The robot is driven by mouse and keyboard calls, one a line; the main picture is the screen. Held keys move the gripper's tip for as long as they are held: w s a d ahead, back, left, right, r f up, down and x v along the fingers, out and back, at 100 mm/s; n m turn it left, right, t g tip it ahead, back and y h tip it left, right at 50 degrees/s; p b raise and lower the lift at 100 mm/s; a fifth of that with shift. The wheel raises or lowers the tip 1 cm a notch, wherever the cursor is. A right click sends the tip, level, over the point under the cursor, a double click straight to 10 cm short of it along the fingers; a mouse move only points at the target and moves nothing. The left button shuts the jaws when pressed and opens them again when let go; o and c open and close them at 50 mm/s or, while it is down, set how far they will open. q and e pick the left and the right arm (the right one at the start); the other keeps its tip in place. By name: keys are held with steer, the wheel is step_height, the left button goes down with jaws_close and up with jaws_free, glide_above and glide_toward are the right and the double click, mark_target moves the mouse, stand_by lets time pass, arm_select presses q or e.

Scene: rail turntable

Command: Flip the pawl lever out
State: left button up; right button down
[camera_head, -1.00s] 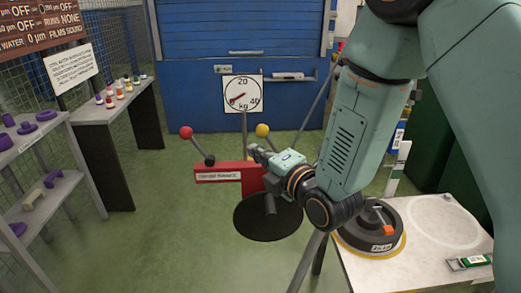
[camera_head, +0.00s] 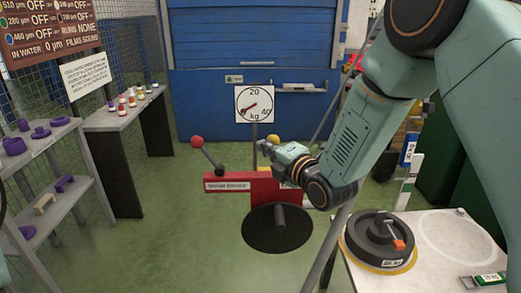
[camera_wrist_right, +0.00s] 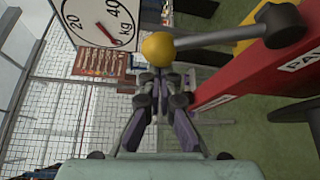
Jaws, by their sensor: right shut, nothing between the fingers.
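The pawl lever is a grey rod with a yellow ball (camera_head: 273,140) on its end. In the right wrist view the yellow ball (camera_wrist_right: 157,47) is just beyond my fingertips, and the rod (camera_wrist_right: 215,36) runs right to a dark pivot on the red housing (camera_wrist_right: 225,85). A label starting "PA" shows there. My right gripper (camera_head: 267,149) is shut and empty, its fingertips (camera_wrist_right: 160,78) close below the ball in the wrist view. I cannot tell whether they touch it. In the head view the gripper partly covers the ball and the housing's right end. My left gripper is not in view.
A second lever with a red ball (camera_head: 197,141) stands left on the red housing (camera_head: 235,187). A kg dial (camera_head: 254,104) rises behind. A black disc (camera_head: 277,229) sits below. A white table (camera_head: 440,275) with a dark round weight (camera_head: 380,238) is at right. Shelves stand left.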

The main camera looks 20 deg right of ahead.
mark_target(275, 138)
steer(key=shift+d, duration=0.15)
stand_by(0.3)
steer(key=shift+s+d+r+m+t+y+b, duration=0.15)
steer(key=shift+d+r+m+t+b, duration=0.15)
steer(key=shift+d+m, duration=0.25)
steer(key=shift+s+d+r+m+t+y+b, duration=0.1)
steer(key=shift+s+d+r+m+t+b, duration=0.15)
steer(key=shift+d+m+t+b, duration=0.25)
steer(key=shift+s+d+r+m+t+y+b, duration=0.15)
steer(key=shift+d+r+m, duration=0.1)
steer(key=shift+d+m, duration=0.3)
steer(key=s+d+m+t+h+b, duration=0.2)
steer(key=d+m+t+b, duration=0.1)
steer(key=d+m, duration=0.4)
steer(key=shift+m+t+b, duration=0.35)
steer(key=shift+m+b, duration=0.1)
steer(key=shift+m, duration=0.05)
steer(key=shift+d, duration=0.1)
